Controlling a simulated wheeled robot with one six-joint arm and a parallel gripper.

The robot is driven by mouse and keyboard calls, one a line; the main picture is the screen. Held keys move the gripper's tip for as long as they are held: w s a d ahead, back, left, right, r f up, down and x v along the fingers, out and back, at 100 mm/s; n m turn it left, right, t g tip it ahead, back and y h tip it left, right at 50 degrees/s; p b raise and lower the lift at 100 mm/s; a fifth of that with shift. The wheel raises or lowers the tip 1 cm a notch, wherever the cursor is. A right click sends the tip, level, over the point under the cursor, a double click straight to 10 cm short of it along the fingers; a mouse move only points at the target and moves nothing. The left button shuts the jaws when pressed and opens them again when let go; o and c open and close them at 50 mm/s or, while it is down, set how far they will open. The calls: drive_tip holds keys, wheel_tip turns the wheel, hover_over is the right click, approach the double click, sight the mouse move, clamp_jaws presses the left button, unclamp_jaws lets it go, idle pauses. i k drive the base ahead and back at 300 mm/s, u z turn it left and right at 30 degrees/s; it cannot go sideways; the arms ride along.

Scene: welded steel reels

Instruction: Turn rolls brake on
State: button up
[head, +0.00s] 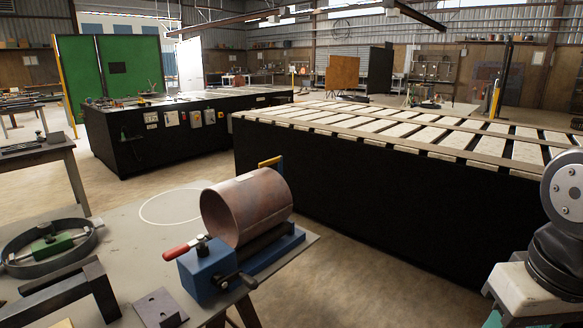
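The turn rolls (204,270) are a blue block with dark rolls, at the front right corner of the grey workbench (130,240). A rusty steel pipe section (245,208) lies on them, its open end facing left and toward me. A lever with a red grip (180,249) sticks out to the left from the top of the blue block, nearly level. A black crank handle (238,282) is on the block's near side. I cannot tell from this view whether the brake is on. My gripper is not in view; only part of my arm shows at the right edge.
A steel ring with a green clamp (50,243), a black steel frame (62,292) and a small plate (160,308) lie on the bench's left and front. A white circle (172,207) marks bare bench top. A large slatted table (400,190) stands behind.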

sight(170, 254)
drive_tip(key=u, duration=0.15)
drive_tip(key=k, duration=0.5)
drive_tip(key=u, duration=0.85)
drive_tip(key=i, duration=1)
drive_tip(key=u, duration=0.05)
